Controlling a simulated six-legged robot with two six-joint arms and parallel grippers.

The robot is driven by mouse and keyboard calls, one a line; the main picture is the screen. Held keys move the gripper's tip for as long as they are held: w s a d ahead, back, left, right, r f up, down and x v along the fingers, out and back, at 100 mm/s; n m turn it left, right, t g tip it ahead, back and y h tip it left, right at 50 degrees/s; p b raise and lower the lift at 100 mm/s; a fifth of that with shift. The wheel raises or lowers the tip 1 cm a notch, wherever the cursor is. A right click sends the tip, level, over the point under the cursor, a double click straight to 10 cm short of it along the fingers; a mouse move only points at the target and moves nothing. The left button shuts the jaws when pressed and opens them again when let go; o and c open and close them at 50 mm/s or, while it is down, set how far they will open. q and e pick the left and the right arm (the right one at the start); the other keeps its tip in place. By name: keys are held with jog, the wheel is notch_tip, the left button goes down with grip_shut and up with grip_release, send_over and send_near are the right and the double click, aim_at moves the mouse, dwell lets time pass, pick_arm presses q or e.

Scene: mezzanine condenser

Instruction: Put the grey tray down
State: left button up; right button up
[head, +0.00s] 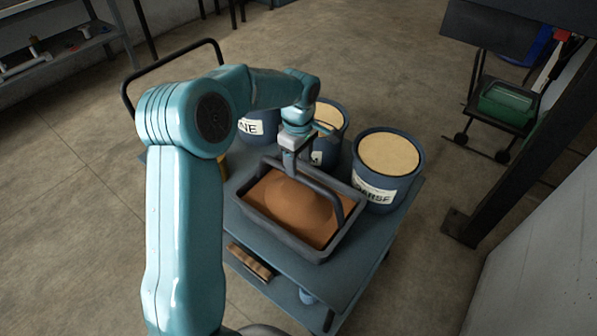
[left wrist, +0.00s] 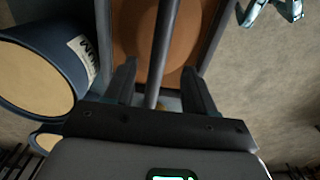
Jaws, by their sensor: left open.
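The grey tray (head: 318,254), filled with a mound of brown material, sits level on the top of the blue-grey cart (head: 262,250). Its arched grey handle (head: 333,193) stands up over the mound. My left gripper (head: 289,157) is at the handle's upper end in the head view. In the left wrist view the gripper (left wrist: 162,88) has its fingers apart, one on each side of the handle bar (left wrist: 163,45), with gaps visible. The tray also shows beyond the fingers (left wrist: 216,38). My right gripper does not show.
Blue tubs labelled COARSE (head: 388,160), one partly hidden (head: 327,125), and one ending in NE (head: 258,125) stand behind the tray. A wooden piece (head: 250,262) lies on the lower shelf. A dark post (head: 500,160) stands at right. Floor around the cart is clear.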

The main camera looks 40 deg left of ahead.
pick_arm(q)
notch_tip(320, 180, up, 6)
jog(key=shift+f, duration=0.2)
dwell(0.6)
